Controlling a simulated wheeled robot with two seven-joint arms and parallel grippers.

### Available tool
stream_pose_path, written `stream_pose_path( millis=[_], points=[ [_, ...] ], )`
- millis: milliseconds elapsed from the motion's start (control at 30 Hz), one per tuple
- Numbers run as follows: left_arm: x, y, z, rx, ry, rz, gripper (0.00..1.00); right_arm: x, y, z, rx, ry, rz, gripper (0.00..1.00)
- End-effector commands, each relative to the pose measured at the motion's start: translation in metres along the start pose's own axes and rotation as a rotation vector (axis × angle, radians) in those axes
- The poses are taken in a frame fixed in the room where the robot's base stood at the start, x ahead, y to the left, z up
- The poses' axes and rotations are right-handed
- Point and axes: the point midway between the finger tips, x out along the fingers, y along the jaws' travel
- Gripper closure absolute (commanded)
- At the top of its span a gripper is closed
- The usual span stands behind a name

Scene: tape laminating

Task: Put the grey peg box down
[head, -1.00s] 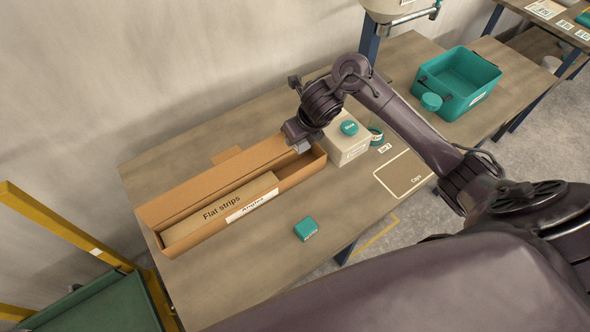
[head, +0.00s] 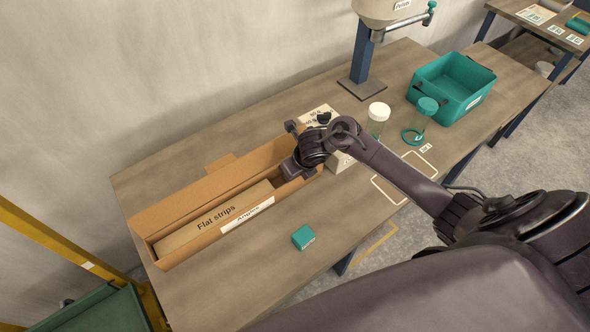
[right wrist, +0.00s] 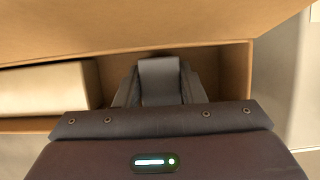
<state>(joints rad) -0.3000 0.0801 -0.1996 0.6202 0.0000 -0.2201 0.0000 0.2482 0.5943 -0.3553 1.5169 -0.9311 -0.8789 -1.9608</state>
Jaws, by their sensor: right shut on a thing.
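A long open cardboard box (head: 165,200) lies on the workbench. A carton marked "Flat strips" (head: 215,215) fills its left part, with an "Angles" label (head: 248,214) at the box's front side. My right gripper (head: 290,172) is down at the box's right end. The right wrist view shows the gripper (right wrist: 160,95) shut on a small grey block (right wrist: 160,72), which looks like the grey peg box, inside the free end compartment beside the carton. I cannot tell whether the block touches the box floor. My left gripper is not in view.
A pale box (head: 340,163) stands close to the right of my gripper. Behind my arm are a white-capped jar (head: 378,112), a teal-capped jar (head: 427,106) and a teal bin (head: 455,82). A small teal box (head: 303,237) lies in front. The bench's front left is clear.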

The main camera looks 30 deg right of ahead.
Motion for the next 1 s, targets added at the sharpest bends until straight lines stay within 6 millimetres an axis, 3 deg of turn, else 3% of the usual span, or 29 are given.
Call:
stream_pose_path(
  millis=[133, 167, 300, 667, 767, 1000],
  points=[
    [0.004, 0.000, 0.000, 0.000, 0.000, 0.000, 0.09, 0.003, 0.000, -0.001, -0.001, -0.001, 0.000, 0.89],
    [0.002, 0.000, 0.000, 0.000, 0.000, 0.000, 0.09, 0.002, 0.000, -0.001, -0.001, -0.001, 0.000, 0.60],
    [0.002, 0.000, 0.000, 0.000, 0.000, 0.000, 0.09, 0.001, 0.000, 0.000, 0.000, 0.000, 0.001, 0.42],
    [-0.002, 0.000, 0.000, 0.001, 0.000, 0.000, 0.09, -0.003, 0.000, 0.001, 0.000, -0.001, 0.000, 0.42],
    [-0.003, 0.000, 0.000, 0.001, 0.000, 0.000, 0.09, -0.016, 0.000, 0.001, -0.002, -0.002, 0.000, 0.42],
    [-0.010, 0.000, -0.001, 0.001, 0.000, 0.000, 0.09, -0.069, -0.001, 0.002, -0.004, -0.004, -0.002, 0.42]
  ],
)
